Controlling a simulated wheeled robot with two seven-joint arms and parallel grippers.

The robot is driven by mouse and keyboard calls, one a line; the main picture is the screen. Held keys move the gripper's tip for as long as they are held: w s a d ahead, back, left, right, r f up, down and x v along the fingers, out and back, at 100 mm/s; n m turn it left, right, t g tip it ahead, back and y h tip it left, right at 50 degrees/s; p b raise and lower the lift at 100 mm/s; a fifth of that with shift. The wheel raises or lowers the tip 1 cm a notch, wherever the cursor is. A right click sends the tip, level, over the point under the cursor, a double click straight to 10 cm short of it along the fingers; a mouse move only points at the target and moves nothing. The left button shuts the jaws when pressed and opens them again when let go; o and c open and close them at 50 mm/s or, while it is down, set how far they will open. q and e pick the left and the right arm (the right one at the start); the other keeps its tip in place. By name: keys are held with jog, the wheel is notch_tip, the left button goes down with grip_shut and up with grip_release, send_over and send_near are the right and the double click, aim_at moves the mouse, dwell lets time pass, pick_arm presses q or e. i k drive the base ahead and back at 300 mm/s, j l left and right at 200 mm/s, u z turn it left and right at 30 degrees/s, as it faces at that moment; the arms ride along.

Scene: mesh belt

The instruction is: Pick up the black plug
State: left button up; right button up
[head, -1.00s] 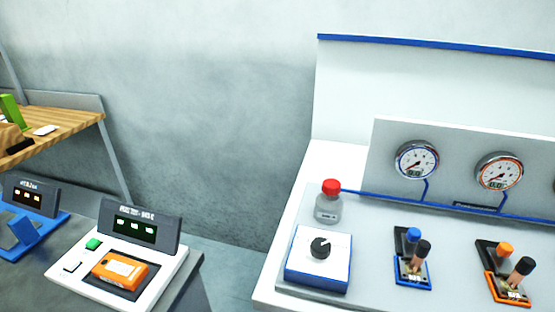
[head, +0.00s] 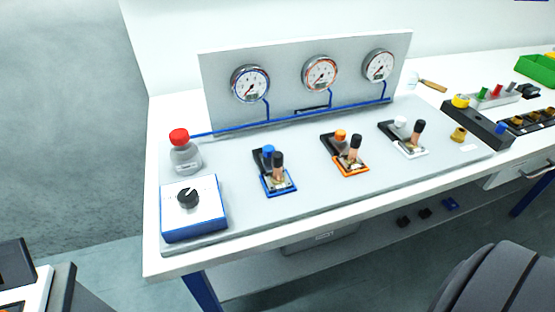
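I cannot tell for sure which thing is the black plug. Black-topped brass pieces stand upright on the blue-edged holder (head: 280,188), the orange-edged holder (head: 352,168) and the white-edged holder (head: 410,150) on the bench. Small black pieces (head: 403,222) also lie below the bench, next to a blue one (head: 450,204). Neither of my grippers shows in the head view.
A black block (head: 476,124) and green bin (head: 538,68) stand at right. A dark rounded shape fills the lower right corner.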

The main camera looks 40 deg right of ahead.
aim_at(420, 125)
jog(key=z, duration=2.45)
jog(key=i, duration=0.15)
